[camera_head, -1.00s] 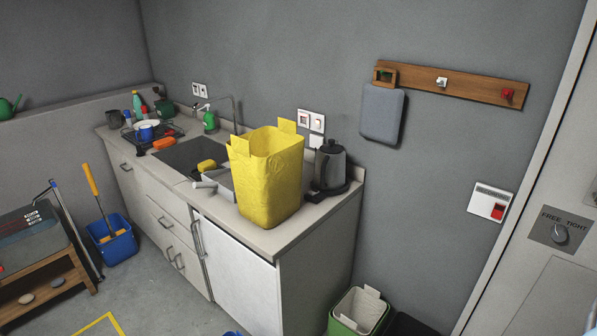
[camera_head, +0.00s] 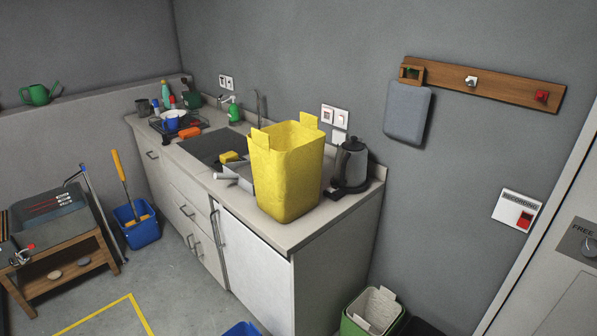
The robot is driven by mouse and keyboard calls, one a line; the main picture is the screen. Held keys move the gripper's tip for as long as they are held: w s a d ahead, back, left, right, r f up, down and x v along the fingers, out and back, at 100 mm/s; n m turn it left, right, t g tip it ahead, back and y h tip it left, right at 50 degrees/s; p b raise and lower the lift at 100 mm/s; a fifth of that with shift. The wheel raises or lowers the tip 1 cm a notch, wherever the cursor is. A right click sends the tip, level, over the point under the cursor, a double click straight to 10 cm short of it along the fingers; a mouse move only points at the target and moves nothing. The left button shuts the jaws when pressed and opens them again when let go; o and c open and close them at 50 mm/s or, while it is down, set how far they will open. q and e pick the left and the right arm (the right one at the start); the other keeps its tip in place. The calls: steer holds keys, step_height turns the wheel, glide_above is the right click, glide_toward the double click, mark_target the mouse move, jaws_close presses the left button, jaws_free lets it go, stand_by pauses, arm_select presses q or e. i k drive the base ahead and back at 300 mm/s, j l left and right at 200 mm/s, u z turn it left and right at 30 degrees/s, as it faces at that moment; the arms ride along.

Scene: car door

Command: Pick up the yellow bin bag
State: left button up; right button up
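The yellow bin bag (camera_head: 286,172) stands upright and open on the near end of the kitchen counter, with two flaps sticking up at its rim. It stands between the sink and the dark kettle. Its inside is mostly hidden by its front wall. Neither of my grippers shows in the head view.
The counter (camera_head: 292,237) holds a sink (camera_head: 213,147), a kettle (camera_head: 350,165) close to the bag's right, and dishes at the far end. A green bin (camera_head: 371,312) stands on the floor at right. A blue bucket (camera_head: 138,225) and low wooden bench (camera_head: 62,268) are at left. Floor before the cabinets is mostly clear.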

mark_target(286, 157)
steer(key=i+l, duration=0.3)
steer(key=i, duration=0.15)
steer(key=i+l, duration=0.25)
steer(key=i, duration=0.25)
